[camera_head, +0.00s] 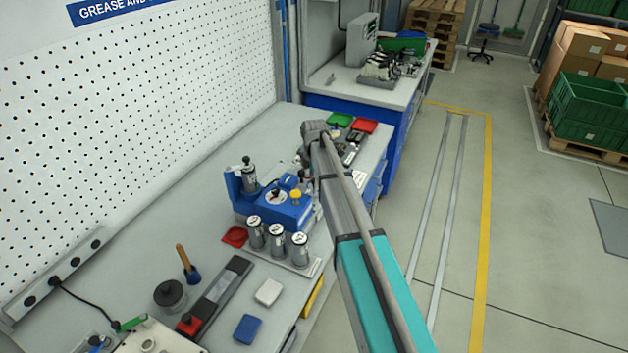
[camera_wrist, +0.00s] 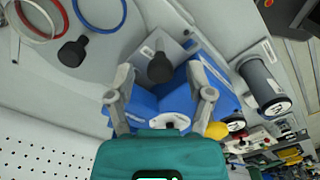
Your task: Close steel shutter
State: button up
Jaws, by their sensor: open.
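No part is clearly recognisable as a steel shutter. The closest match is a flat grey metal plate (camera_wrist: 174,45) with a black knob (camera_wrist: 160,69) in the wrist view, beside a blue fixture (camera_wrist: 180,100); how far it stands open or shut I cannot tell. My gripper (camera_wrist: 159,75) is open, its two grey fingers apart, with the knob and part of the blue fixture showing between them. Contact is not visible. In the head view the blue fixture (camera_head: 287,212) stands on the bench, left of my arm; my fingers are hidden there.
A yellow knob (camera_wrist: 217,130) and a grey canister (camera_wrist: 263,84) are right of my fingers. Several canisters (camera_head: 277,240) stand on the bench in front of the fixture. A pegboard wall (camera_head: 130,110) bounds the bench at left.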

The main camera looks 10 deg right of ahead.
aim_at(307, 191)
grip_shut()
jog(key=shift+w+a, duration=0.9)
jog(key=shift+a, duration=0.25)
grip_release()
jog(key=shift+w+a, duration=0.1)
jog(key=shift+a, duration=0.05)
